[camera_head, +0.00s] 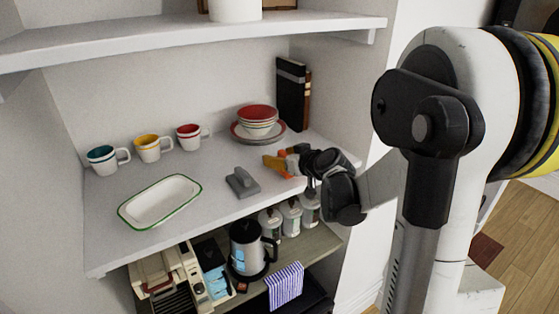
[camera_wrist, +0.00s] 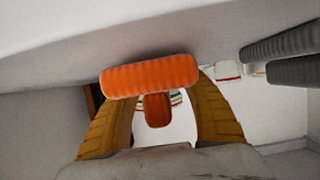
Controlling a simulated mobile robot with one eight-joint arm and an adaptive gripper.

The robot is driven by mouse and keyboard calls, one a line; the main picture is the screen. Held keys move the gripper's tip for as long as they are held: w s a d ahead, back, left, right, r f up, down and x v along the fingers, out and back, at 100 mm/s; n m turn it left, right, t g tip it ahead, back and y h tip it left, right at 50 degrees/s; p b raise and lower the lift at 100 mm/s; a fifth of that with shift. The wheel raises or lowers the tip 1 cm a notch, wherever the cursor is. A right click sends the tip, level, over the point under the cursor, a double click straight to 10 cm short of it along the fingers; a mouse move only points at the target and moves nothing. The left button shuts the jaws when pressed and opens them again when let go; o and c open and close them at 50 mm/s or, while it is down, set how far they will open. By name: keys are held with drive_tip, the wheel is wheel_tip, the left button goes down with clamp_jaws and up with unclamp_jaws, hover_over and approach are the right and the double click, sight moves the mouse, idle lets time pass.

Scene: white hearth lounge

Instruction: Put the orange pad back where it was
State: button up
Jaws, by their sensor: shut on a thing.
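The orange pad has a ribbed, rounded block and a narrower orange grip; it shows in the wrist view (camera_wrist: 150,75) and, small, in the head view (camera_head: 270,161). My gripper (camera_head: 284,160) is shut on its grip, with an amber finger on either side in the wrist view (camera_wrist: 158,108). It holds the pad over the right part of the white shelf (camera_head: 215,205), in front of the stacked bowls. I cannot tell whether the pad touches the shelf. My wrist hides part of the shelf's right end.
A grey pad with a handle (camera_head: 242,182) lies left of my gripper. A green-rimmed dish (camera_head: 160,200), three mugs (camera_head: 148,148), stacked red bowls (camera_head: 257,119) and upright books (camera_head: 290,93) share the shelf. An upper shelf (camera_head: 190,40) hangs above; a kettle (camera_head: 249,248) stands below.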

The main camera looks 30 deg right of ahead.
drive_tip(key=shift+f, duration=0.25)
drive_tip(key=shift+f, duration=0.25)
drive_tip(key=o, duration=1)
drive_tip(key=shift+r, duration=0.1)
drive_tip(key=shift+r, duration=0.15)
